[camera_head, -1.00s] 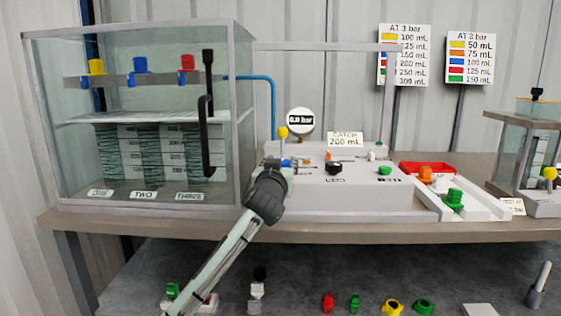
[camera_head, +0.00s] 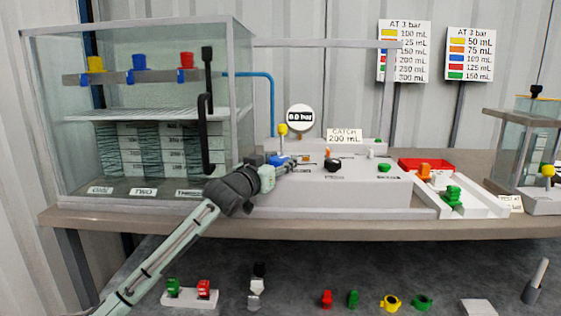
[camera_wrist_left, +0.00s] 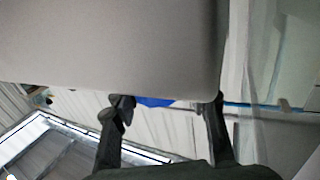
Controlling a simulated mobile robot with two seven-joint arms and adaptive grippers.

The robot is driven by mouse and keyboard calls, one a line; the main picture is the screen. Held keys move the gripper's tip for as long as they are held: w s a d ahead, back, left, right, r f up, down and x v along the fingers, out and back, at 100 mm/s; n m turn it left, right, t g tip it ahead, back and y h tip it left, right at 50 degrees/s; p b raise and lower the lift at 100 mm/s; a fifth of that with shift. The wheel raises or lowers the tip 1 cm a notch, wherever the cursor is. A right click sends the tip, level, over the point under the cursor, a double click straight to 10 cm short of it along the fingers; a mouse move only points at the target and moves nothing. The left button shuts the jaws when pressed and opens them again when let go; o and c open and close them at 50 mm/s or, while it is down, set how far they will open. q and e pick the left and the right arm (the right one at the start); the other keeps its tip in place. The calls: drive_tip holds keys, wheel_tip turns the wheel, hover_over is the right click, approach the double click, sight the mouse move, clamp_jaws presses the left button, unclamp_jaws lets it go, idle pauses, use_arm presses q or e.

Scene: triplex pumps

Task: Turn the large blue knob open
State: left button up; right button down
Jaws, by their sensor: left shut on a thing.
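The large blue knob (camera_head: 277,160) is at the left end of the pale pump console (camera_head: 340,196), below a yellow-topped post (camera_head: 283,142). My left gripper (camera_head: 290,163) is at the knob, its arm reaching up from the lower left and partly covering it. In the left wrist view, a strip of blue (camera_wrist_left: 155,102) shows between the two dark fingers of the gripper (camera_wrist_left: 168,105), which is shut on it. A large grey surface (camera_wrist_left: 110,45) hides most of the knob there. My right gripper is not in view.
The glass tank (camera_head: 150,110) with three coloured caps stands close to the left of my gripper. A gauge (camera_head: 300,117) reads 0.0 bar. A black knob (camera_head: 333,165) and green knob (camera_head: 384,168) sit further right on the console. Loose parts lie below the bench.

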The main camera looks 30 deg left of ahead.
sight(281, 158)
use_arm(q)
drive_tip(key=o, duration=1.2)
wheel_tip(281, 158, up, 10)
